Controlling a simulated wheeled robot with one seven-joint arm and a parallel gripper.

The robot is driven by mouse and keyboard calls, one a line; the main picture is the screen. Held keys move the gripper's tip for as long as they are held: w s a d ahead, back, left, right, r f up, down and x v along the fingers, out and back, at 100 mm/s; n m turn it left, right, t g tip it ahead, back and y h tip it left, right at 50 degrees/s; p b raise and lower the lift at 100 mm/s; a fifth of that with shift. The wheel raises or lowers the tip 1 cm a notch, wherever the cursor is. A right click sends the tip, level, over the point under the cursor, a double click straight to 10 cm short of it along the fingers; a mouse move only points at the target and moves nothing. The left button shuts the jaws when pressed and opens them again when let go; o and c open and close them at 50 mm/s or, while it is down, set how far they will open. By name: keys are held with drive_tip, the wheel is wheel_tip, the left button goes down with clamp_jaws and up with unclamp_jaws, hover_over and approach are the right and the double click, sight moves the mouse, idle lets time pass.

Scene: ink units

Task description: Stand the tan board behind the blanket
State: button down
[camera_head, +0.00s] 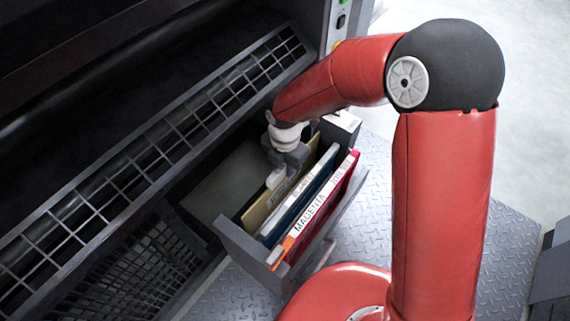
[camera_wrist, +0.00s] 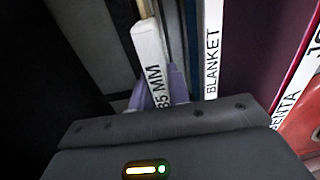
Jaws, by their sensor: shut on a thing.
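The tan board (camera_head: 257,214) is in the grey holder (camera_head: 240,245) in the head view, at the left end of the row. It looks roughly upright; its lower part is hidden. In the wrist view its white edge (camera_wrist: 150,60) carries a label ending in "MM" and leans slightly. My gripper (camera_head: 274,177) is shut on the tan board near its top edge; a purple fingertip shows beside the label in the wrist view. The blanket (camera_head: 298,207), a dark blue board with a white edge, stands just right of the tan board. It is labelled BLANKET in the wrist view (camera_wrist: 211,55).
A magenta board (camera_head: 318,215) with a MAGENTA label stands right of the blanket. A grey block (camera_head: 340,127) with a white top stands at the holder's far end. The dark machine with a grid guard (camera_head: 150,155) is close on the left. Diamond-plate floor (camera_head: 375,235) lies right.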

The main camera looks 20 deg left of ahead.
drive_tip(key=shift+f, duration=0.2)
drive_tip(key=c, duration=1.3)
unclamp_jaws()
drive_tip(key=shift+o, duration=0.2)
wheel_tip(320, 180, up, 8)
drive_tip(key=shift+f+p, duration=0.1)
drive_tip(key=shift+p, duration=0.4)
wheel_tip(320, 180, up, 5)
drive_tip(key=p, duration=0.4)
drive_tip(key=shift+p, duration=0.3)
